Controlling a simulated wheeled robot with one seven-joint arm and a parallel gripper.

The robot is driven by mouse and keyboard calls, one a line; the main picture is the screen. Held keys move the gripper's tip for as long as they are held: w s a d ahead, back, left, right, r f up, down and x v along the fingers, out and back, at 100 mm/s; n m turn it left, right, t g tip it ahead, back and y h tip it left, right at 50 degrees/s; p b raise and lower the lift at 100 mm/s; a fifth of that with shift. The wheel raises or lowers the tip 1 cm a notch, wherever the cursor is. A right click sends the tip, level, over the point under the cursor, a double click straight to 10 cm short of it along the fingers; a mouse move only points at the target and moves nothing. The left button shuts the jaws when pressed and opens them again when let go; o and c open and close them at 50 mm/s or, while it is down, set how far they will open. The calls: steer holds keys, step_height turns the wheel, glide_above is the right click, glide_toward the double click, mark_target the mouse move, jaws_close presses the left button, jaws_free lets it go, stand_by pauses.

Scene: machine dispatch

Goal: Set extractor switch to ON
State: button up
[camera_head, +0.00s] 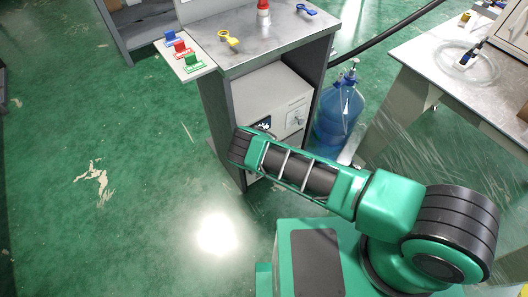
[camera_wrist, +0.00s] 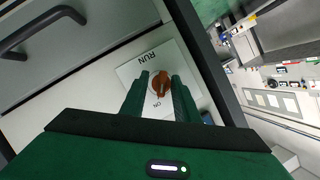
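In the wrist view an orange-brown rotary switch knob (camera_wrist: 160,84) sits on a white plate (camera_wrist: 131,70). The plate shows upside-down words: "RUN" on the far side of the knob and "ON" on the near side, by my gripper. My gripper (camera_wrist: 161,79) is open, with one green finger on each side of the knob. I cannot tell whether the fingers touch it. In the head view a white box (camera_head: 270,95) stands in the grey cabinet's lower bay. My arm reaches to its front, and my gripper and the switch are not clearly visible there.
The grey cabinet (camera_head: 230,110) has side walls around the box. A blue water bottle (camera_head: 338,110) stands right of it. A grey handle (camera_wrist: 40,30) is at the wrist view's upper left. A workbench (camera_head: 440,60) stands at right. Green floor is open at left.

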steer(key=v, duration=1)
steer(key=shift+s+d, duration=0.25)
steer(key=shift+r, duration=0.15)
